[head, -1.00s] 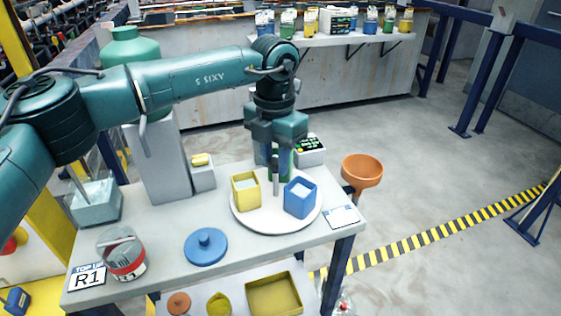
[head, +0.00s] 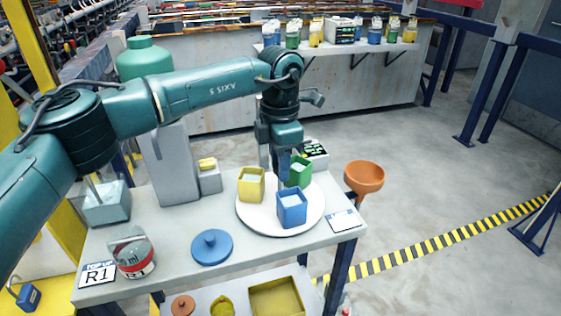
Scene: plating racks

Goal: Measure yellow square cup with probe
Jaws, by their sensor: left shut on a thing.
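The yellow square cup (head: 251,187) stands upright at the left of a white round plate (head: 258,222) and has pale contents. A blue square cup (head: 292,209) stands at the front right of the plate, and a green one (head: 299,173) behind it. My left gripper (head: 284,162) points down above the back of the plate, right of the yellow cup. It is shut on the dark, slim probe (head: 281,179), which is mostly hidden by the gripper and the cups. The probe is apart from the yellow cup. My right gripper is out of view.
A small meter with a dark display (head: 315,149) stands behind the plate. An orange funnel (head: 364,176) is at the table's right edge.

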